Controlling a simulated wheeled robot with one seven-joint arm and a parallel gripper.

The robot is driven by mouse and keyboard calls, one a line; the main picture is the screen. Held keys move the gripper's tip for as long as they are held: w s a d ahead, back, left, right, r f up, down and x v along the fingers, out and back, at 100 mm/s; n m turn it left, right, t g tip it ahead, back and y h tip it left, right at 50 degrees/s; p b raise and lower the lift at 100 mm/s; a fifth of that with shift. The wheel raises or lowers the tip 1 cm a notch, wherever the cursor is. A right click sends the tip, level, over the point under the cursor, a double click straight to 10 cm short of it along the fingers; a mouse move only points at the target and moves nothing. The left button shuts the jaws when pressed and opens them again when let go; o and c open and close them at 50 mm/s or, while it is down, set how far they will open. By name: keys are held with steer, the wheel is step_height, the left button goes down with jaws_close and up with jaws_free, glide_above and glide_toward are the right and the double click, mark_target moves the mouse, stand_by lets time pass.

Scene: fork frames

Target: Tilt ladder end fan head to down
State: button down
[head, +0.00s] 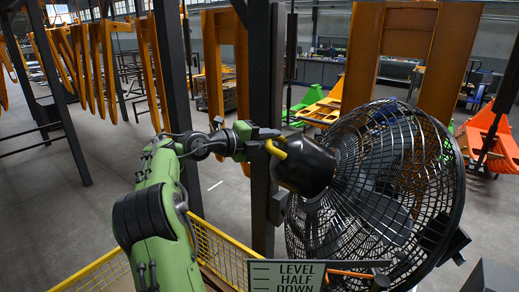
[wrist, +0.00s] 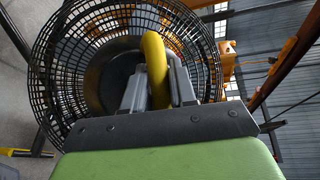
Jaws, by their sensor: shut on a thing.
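The fan head (head: 400,185) is a large black wire cage on the right of the head view, with a dark motor housing (head: 303,165) at its back. A yellow handle (head: 276,150) sits on the housing near my gripper (head: 268,146). In the wrist view my gripper (wrist: 160,88) is shut on the yellow handle (wrist: 155,65), its grey fingers on either side. The cage (wrist: 75,60) fills much of the wrist view behind the handle. A sign (head: 288,275) below the fan reads LEVEL, HALF, DOWN. The fan's pivot is not clear to me.
A dark upright post (head: 262,220) stands beside the housing, close behind my wrist. A yellow mesh rail (head: 225,255) runs along the bottom. Orange frames (head: 390,60) stand behind the fan. Open grey floor (head: 90,220) lies at the left.

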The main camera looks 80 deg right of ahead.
steer(key=shift+s+d+r, duration=0.1)
steer(key=shift+r, duration=0.05)
steer(key=shift+s, duration=0.1)
steer(key=c, duration=1)
jaws_free()
steer(key=shift+w+a, duration=0.35)
steer(key=shift+w, duration=0.05)
steer(key=v, duration=1.5)
steer(key=shift+s+r+b, duration=0.1)
steer(key=shift+b, duration=0.2)
